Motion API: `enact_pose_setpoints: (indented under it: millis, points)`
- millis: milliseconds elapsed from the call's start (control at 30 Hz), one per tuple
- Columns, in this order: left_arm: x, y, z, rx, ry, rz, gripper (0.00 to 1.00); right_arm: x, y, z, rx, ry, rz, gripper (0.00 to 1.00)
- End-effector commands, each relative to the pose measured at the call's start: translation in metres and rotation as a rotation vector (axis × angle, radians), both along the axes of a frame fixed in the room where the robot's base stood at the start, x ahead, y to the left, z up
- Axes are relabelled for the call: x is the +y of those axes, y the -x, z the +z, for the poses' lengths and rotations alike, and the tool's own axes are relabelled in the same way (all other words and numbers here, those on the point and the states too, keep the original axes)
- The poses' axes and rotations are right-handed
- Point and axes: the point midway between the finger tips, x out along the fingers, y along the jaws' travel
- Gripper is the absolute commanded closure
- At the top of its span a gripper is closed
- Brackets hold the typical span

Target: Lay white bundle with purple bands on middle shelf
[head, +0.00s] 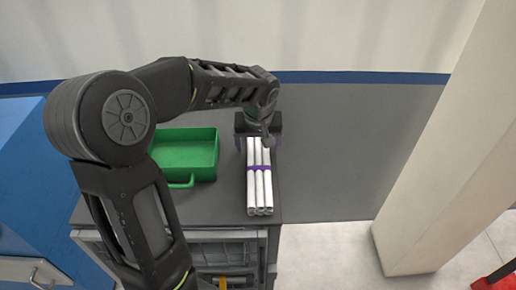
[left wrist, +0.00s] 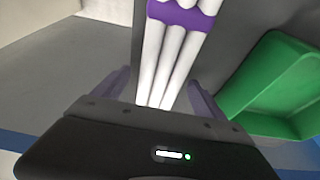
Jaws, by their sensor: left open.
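The white bundle with purple bands (head: 259,190) lies on the dark cabinet top, to the right of a green tray. My left gripper (head: 258,138) is over its far end. In the left wrist view the bundle (left wrist: 172,50) runs between the two purple-grey fingers of my left gripper (left wrist: 160,88), which stand apart on either side of it. The fingers look open, with gaps on both sides. The cabinet (head: 232,252) has shelf openings in its front below the top; a yellow item shows low inside. The middle shelf cannot be made out clearly. My right gripper is not in view.
The green tray (head: 205,158) stands left of the bundle, partly behind my left arm. A blue cabinet (head: 25,190) stands at the left. Floor is clear between cabinet and pillar.

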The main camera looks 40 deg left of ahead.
Motion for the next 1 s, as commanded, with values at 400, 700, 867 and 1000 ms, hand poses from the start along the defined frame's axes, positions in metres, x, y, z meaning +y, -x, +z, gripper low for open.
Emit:
enact_pose_setpoints:
  millis: [400,700,867,1000]
  points:
    - [-0.0001,-0.0001,0.0003,0.000,0.000,0.000,0.36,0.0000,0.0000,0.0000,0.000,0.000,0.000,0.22]
    - [-0.0001,0.0000,0.0003,0.000,0.000,0.000,0.61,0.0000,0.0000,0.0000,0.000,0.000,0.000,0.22]
    - [-0.0001,0.0000,0.0002,0.000,0.000,0.000,0.74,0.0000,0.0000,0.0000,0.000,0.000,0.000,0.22]
    - [-0.0001,0.0000,0.0002,0.000,0.000,0.000,0.85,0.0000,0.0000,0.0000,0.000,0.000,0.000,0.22]
